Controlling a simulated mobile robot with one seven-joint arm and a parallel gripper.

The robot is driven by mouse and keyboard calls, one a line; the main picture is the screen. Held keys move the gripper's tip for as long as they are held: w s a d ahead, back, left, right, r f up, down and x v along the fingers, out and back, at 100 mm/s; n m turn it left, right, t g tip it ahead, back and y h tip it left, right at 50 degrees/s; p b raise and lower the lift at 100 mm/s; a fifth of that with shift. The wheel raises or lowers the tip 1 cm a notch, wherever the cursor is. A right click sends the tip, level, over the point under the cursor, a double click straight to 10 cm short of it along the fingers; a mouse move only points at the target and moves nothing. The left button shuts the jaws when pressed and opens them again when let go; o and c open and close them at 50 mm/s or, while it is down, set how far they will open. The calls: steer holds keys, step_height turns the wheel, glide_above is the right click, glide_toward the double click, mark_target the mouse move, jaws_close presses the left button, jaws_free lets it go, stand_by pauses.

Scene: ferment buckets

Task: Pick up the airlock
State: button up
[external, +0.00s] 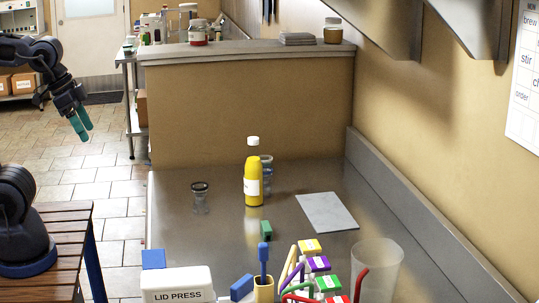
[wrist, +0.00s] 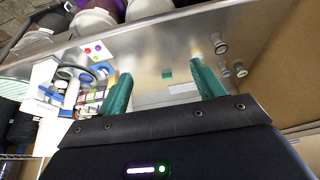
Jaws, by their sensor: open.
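No piece is plainly marked as the airlock; two small clear pieces on the steel counter could be it. One is a clear cup-like piece with a dark top (external: 200,198), upright left of the yellow bottle (external: 252,185). The other is a clear, bluish piece (external: 267,172), partly hidden behind that bottle. In the wrist view, a small round piece (wrist: 220,46) beyond the right finger appears to be the dark-topped one. My gripper (external: 84,133) is open and empty, with teal fingers, high at the left, away from the counter. It also shows in the wrist view (wrist: 160,69).
A green block (external: 265,228) and grey sheet (external: 327,212) lie on the counter. In front stand the lid press box (external: 178,284), a blue-topped tool in a holder (external: 263,285), coloured-label boxes (external: 319,264) and a clear container (external: 377,270). A raised ledge (external: 250,50) backs the counter.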

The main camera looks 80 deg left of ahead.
steer(key=w+a+n+g, duration=0.1)
steer(key=w+a+n, duration=0.4)
steer(key=w, duration=0.5)
steer(key=n+g+h, duration=0.1)
steer(key=n+g, duration=0.2)
steer(key=n, duration=1.4)
glide_above(200, 187)
steer(key=d, duration=0.1)
step_height(200, 187, down, 20)
steer(key=shift+n, duration=0.3)
steer(key=f, duration=0.5)
steer(key=shift+w+d+f, duration=0.1)
steer(key=shift+d, duration=0.2)
steer(key=shift+s+d+f, duration=0.1)
steer(key=shift+d+f, duration=0.05)
steer(key=shift+f, duration=1.15)
steer(key=shift+s+d+f, duration=0.1)
steer(key=shift+f, duration=1.2)
steer(key=c, duration=1)
